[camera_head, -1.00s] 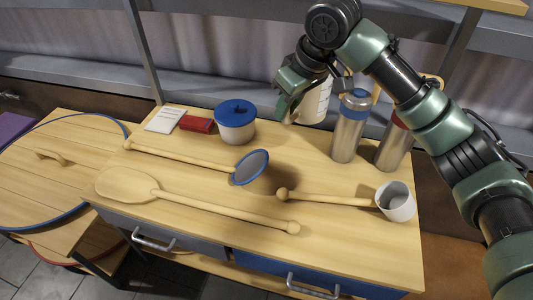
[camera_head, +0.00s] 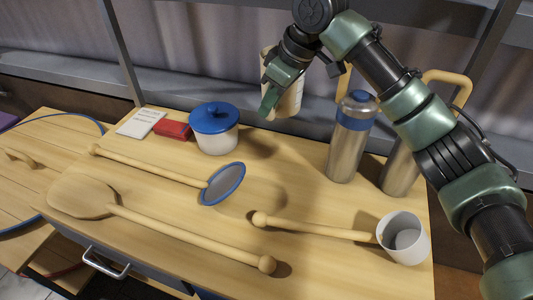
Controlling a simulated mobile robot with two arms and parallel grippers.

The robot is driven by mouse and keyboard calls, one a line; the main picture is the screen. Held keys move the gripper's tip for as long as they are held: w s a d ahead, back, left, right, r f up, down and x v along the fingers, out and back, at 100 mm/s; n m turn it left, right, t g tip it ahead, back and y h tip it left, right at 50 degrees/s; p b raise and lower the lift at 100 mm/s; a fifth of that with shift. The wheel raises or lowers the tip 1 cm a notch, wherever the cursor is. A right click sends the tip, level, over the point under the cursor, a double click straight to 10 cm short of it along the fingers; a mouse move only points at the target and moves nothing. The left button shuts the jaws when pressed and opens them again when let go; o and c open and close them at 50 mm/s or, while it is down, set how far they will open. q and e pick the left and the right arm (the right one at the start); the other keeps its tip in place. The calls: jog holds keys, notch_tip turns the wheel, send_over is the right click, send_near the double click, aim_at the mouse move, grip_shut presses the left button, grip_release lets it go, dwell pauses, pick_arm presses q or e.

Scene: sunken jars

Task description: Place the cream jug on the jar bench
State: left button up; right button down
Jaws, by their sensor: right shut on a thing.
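The cream jug (camera_head: 294,98) is at the back of the worktop, partly hidden behind my right gripper (camera_head: 272,93). The gripper is shut on it and appears to hold it just above the worktop's back edge. A low wooden bench (camera_head: 30,185) with a round, blue-edged lid and a wooden handle stands at the left edge; it looks like the jar bench. It is partly cut off by the frame, and the jug is well to its right. My left gripper is not in view.
On the worktop (camera_head: 320,275) are a blue-lidded pot (camera_head: 215,130), a red box (camera_head: 174,130), a white booklet (camera_head: 140,123), a sieve (camera_head: 222,184), a wooden paddle (camera_head: 85,197), a white cup-headed ladle (camera_head: 403,238) and metal bottles (camera_head: 346,145).

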jog(key=shift+f+b, duration=1.8)
jog(key=shift+f, duration=7.35)
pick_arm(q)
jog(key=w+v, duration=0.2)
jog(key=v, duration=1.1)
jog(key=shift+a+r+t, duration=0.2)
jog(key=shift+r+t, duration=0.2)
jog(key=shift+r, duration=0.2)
pick_arm(e)
jog(key=shift+a, duration=0.1)
jog(key=shift+s, duration=0.1)
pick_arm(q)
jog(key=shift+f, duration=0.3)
pick_arm(e)
jog(key=c, duration=1.3)
grip_release()
jog(key=shift+f, duration=0.15)
